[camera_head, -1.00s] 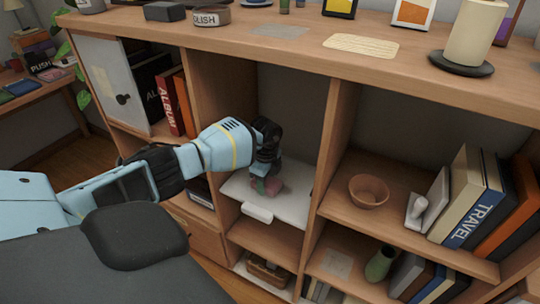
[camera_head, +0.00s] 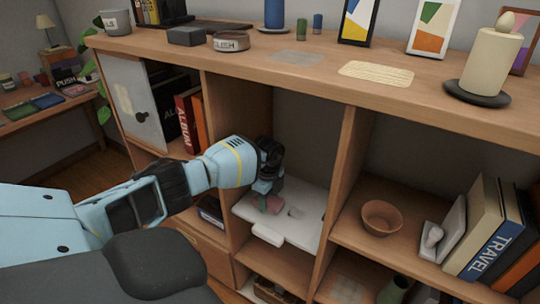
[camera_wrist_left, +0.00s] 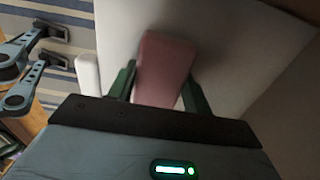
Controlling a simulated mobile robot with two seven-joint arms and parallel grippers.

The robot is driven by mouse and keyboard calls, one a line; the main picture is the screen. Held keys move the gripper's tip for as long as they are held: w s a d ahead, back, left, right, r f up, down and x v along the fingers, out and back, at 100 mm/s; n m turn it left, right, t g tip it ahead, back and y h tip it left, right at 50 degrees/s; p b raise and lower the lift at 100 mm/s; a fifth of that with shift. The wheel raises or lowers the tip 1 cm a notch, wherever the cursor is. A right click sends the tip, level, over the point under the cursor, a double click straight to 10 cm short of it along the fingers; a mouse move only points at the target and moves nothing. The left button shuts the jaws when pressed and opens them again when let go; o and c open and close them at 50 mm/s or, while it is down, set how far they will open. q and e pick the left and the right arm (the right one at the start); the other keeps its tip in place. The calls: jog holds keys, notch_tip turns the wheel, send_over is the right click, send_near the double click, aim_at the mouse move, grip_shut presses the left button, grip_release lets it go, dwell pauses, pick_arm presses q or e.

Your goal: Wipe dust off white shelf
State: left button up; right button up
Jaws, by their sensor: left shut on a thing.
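The white shelf (camera_head: 306,230) is a pale board in the middle compartment of the wooden unit, with a white bar (camera_head: 268,235) at its front edge. A small grey patch (camera_head: 296,213), which looks like dust, lies on it right of my gripper. My left gripper (camera_head: 269,193) is over the shelf's left part, shut on a pink block (camera_head: 271,204). In the left wrist view the pink block (camera_wrist_left: 163,68) sits between the green fingers against the white shelf (camera_wrist_left: 225,50). Whether the block touches the surface is hard to tell.
Wooden uprights (camera_head: 343,175) flank the compartment closely. A brown bowl (camera_head: 381,217) and several books (camera_head: 478,225) stand in the right compartment. Red albums (camera_head: 188,125) stand at left. The unit's top holds a candle (camera_head: 491,62) and picture frames (camera_head: 434,27).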

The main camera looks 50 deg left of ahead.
aim_at(279, 204)
pick_arm(q)
jog(key=shift+s+a, duration=0.1)
jog(key=shift+a, duration=0.3)
jog(key=shift+w+d+p, duration=0.2)
jog(key=shift+d+p, duration=0.15)
jog(key=shift+d, duration=0.55)
jog(key=shift+w+d+f, duration=0.1)
jog(key=shift+d+f, duration=0.05)
jog(key=shift+d, duration=0.6)
jog(key=shift+w+d+f, duration=0.1)
jog(key=shift+d+f, duration=0.05)
jog(key=shift+d, duration=0.55)
jog(key=shift+w+d+p, duration=0.25)
jog(key=shift+d+p, duration=0.1)
jog(key=shift+d, duration=0.55)
jog(key=shift+w+d+p, duration=0.2)
jog(key=shift+d+p, duration=0.15)
jog(key=shift+d, duration=0.65)
pick_arm(e)
jog(key=r, duration=0.2)
jog(key=shift+w+r, duration=0.35)
jog(key=shift+w, duration=0.05)
pick_arm(q)
jog(key=shift+d, duration=0.1)
